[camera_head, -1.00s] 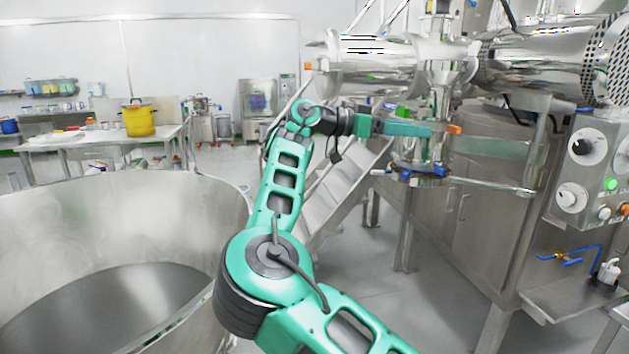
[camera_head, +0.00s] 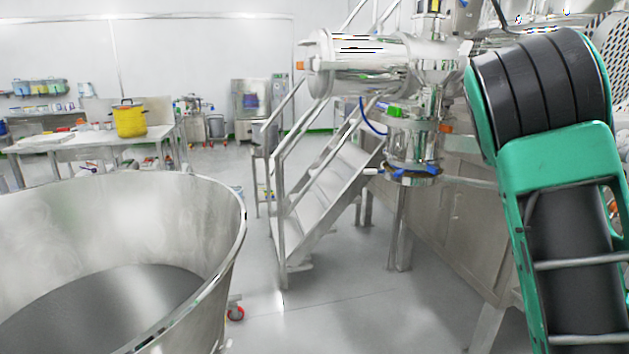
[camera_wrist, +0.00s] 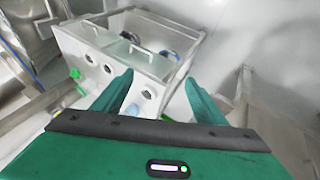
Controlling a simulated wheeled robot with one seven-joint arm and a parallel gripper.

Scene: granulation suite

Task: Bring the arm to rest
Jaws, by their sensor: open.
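My gripper (camera_wrist: 160,98) shows in the wrist view with its two green fingers spread wide apart and nothing between them. Beyond the fingers is a steel cabinet (camera_wrist: 100,62) with round ports and handled lids, apart from the gripper. In the head view my green arm with black ribbed bands fills the right side, folded up close to the camera. The gripper itself is outside the head view.
A large steel bowl (camera_head: 215,215) stands at the lower left. Steel steps (camera_head: 318,195) lead up beside the steel machine (camera_head: 365,65). A yellow pot (camera_head: 129,120) sits on a table (camera_head: 95,142) at the back left. The floor (camera_head: 335,310) between bowl and machine is clear.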

